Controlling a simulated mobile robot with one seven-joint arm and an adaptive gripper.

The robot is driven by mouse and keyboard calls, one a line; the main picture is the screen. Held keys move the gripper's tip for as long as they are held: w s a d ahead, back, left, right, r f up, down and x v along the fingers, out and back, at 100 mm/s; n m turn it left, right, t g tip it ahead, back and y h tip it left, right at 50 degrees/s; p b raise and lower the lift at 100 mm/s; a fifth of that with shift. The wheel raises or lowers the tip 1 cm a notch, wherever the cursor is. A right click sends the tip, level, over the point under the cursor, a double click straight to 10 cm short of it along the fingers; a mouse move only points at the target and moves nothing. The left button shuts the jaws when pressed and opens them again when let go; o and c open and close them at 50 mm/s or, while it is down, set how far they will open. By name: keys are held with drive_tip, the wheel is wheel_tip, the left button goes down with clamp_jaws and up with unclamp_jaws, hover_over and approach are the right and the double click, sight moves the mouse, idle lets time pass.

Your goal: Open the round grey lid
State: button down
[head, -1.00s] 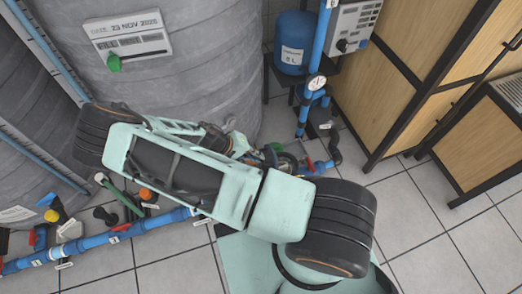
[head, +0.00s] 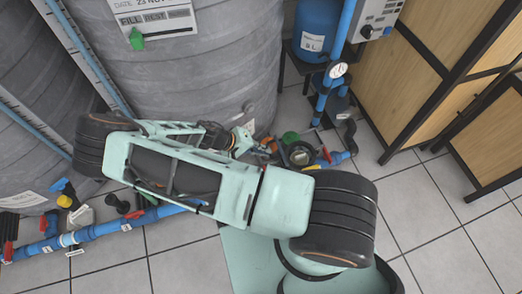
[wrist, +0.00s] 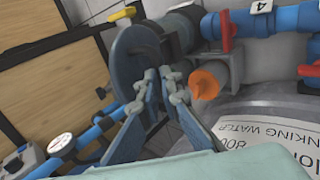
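I take a round dark grey disc with a rim to be the lid; it stands just beyond my fingertips in the wrist view (wrist: 137,50). In the head view it seems to be the dark round piece (head: 300,154) low among the pipes, right of my wrist. My gripper (wrist: 160,77) points at the disc's lower right edge. Its two fingers show a narrow gap between the tips, and I see nothing clearly held. Whether a fingertip touches the rim I cannot tell.
A large grey tank (head: 200,70) stands behind my arm. Blue pipes (head: 110,232) with valves run along its foot. An orange cone-shaped piece (wrist: 207,80) and a red valve handle (wrist: 226,32) are close right of my fingers. Wooden cabinets (head: 405,75) stand at right; tiled floor is clear at front right.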

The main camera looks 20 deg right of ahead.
drive_tip(key=shift+f, duration=1.2)
drive_tip(key=c, duration=2)
unclamp_jaws()
drive_tip(key=shift+f, duration=0.15)
drive_tip(key=shift+a+r, duration=0.15)
drive_tip(key=shift+r, duration=0.05)
drive_tip(key=v, duration=1.1)
drive_tip(key=shift+r, duration=0.55)
drive_tip(key=shift+r, duration=0.1)
